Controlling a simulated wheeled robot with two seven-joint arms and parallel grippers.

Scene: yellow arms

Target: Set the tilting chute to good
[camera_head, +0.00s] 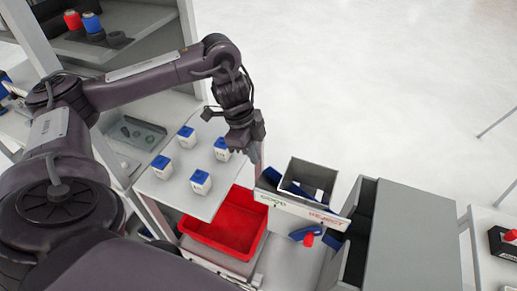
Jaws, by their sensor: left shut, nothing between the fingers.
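The tilting chute (329,177) is a grey open box behind a pale front panel (298,209). The panel reads GOOD at its left and REJECT at its right, and its right end sits lower in the picture. A small white piece shows inside the box. Which way the chute itself is tilted I cannot tell for certain. My left gripper (246,152) is shut and empty, pointing down just left of the chute and apart from it. My right gripper is not in view.
A red bin (222,236) stands below and left of the chute; a grey cabinet (415,235) stands at its right. Several white bottles with blue caps (201,181) stand on a pale table (158,189). Blue and red pieces (307,238) lie below the panel. Open floor lies behind.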

